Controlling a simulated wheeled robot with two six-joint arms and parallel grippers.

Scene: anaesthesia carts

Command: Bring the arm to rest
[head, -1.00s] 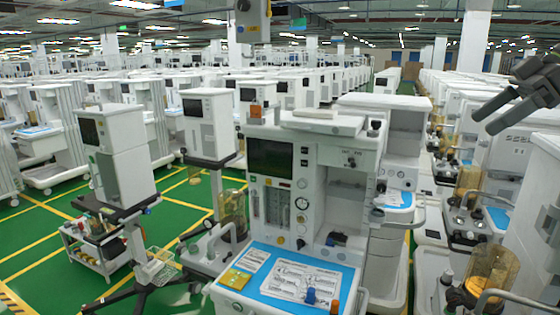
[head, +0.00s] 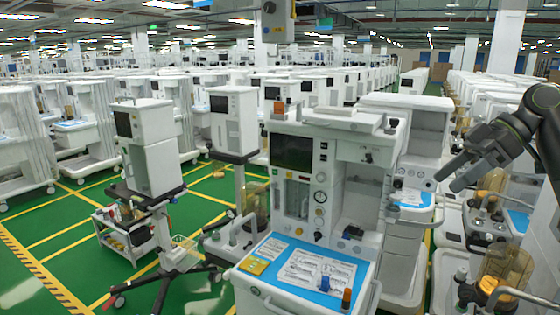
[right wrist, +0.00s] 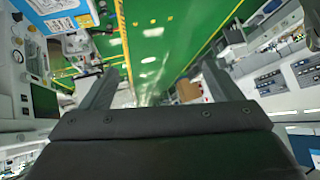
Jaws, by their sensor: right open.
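My right gripper (head: 453,174) is at the right side of the head view, with its dark arm coming in from the right edge. Its two grey fingers point left and down, stand apart, and hold nothing. In the right wrist view its fingers (right wrist: 160,88) are spread with the green floor between them. It hangs in the air to the right of the nearest anaesthesia cart. My left gripper is not in the head view.
The nearest white cart (head: 335,172) has a blue work surface (head: 268,253) with papers and small bottles. A monitor stand (head: 150,160) is at the left. More carts fill the back and right. Green floor (head: 60,235) is clear at the left.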

